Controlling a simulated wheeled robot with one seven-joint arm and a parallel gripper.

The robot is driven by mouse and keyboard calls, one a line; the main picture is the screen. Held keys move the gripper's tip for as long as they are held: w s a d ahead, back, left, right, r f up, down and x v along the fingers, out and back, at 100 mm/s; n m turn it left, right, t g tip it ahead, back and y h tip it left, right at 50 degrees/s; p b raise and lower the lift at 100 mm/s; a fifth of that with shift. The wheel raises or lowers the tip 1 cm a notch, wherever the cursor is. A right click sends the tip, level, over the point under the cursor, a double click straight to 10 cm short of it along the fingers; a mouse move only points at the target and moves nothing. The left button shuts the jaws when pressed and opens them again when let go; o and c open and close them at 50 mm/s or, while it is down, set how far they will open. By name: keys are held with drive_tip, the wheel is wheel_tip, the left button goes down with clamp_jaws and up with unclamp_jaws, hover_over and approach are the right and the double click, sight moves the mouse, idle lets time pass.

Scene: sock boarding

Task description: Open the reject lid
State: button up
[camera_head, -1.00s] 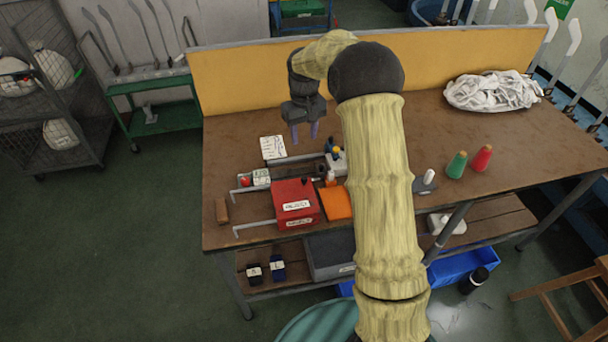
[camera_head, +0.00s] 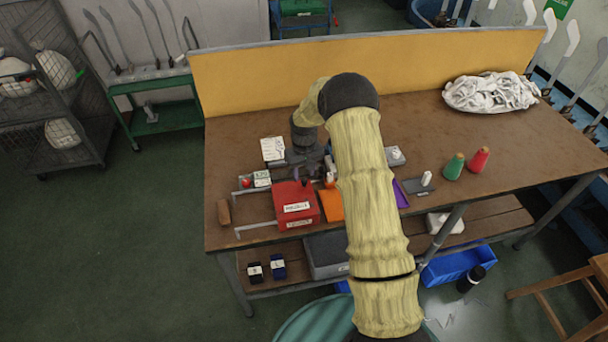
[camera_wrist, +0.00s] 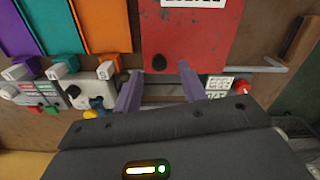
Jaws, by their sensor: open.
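The red reject box (camera_head: 293,205) sits at the front left of the workbench with its lid closed and a white label on top. In the wrist view the red lid (camera_wrist: 195,40) fills the top middle, with a dark round knob (camera_wrist: 159,62) near its edge. My gripper (camera_head: 302,178) is behind the box in the head view, low and close to its back edge. In the wrist view my gripper (camera_wrist: 165,88) has its two purple fingers apart, with nothing between them. The fingertips are near the lid's edge; contact cannot be told.
An orange panel (camera_head: 331,205) and a purple one (camera_head: 400,194) lie right of the box. A small control box with a red button (camera_head: 246,183) stands to its left. Cones (camera_head: 454,167) and white cloth (camera_head: 490,92) are farther right. The bench's middle right is clear.

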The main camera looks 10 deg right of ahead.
drive_tip(key=shift+f, duration=1.4)
drive_tip(key=shift+d, duration=0.1)
clamp_jaws()
